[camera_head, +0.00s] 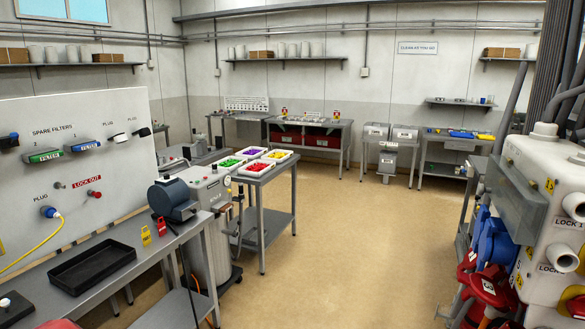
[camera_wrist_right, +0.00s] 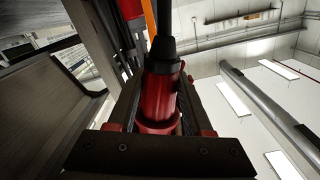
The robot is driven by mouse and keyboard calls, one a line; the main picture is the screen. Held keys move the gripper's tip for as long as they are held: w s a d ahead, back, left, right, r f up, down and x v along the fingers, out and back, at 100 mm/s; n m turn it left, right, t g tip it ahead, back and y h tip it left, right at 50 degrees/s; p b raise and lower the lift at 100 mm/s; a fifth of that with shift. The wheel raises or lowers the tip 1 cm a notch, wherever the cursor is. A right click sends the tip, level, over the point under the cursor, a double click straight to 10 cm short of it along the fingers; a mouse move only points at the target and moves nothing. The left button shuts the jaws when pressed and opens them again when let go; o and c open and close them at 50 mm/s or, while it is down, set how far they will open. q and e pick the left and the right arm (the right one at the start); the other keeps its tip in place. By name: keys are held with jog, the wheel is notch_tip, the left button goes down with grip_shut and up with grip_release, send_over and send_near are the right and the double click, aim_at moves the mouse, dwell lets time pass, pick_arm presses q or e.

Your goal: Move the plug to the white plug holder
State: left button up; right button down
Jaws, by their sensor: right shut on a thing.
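In the right wrist view, my right gripper (camera_wrist_right: 160,95) is shut on a red plug (camera_wrist_right: 160,82). Dark gripper fingers lie on both sides of the plug. In the head view, the panel at left carries two small PLUG-labelled holders, a white one (camera_head: 120,137) and a darker one (camera_head: 143,132). A blue plug (camera_head: 48,211) with a yellow cable is at the panel's lower PLUG label. Neither gripper shows in the head view.
A grey bench (camera_head: 150,252) with a black tray (camera_head: 92,268) stands at left. A white cabinet (camera_head: 550,235) with red and blue connectors (camera_head: 492,285) is close at right. Colored bins (camera_head: 255,165) sit on a cart. The middle floor (camera_head: 345,240) is clear.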

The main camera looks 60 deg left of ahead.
dwell(0.3)
jog(key=shift+s+d+f, duration=0.15)
jog(key=shift+s, duration=0.1)
jog(key=p+v, duration=0.5)
jog(key=v, duration=0.1)
jog(key=shift+s+p, duration=0.2)
jog(key=shift+p, duration=0.15)
jog(key=shift+w+d, duration=0.1)
jog(key=shift+d, duration=0.1)
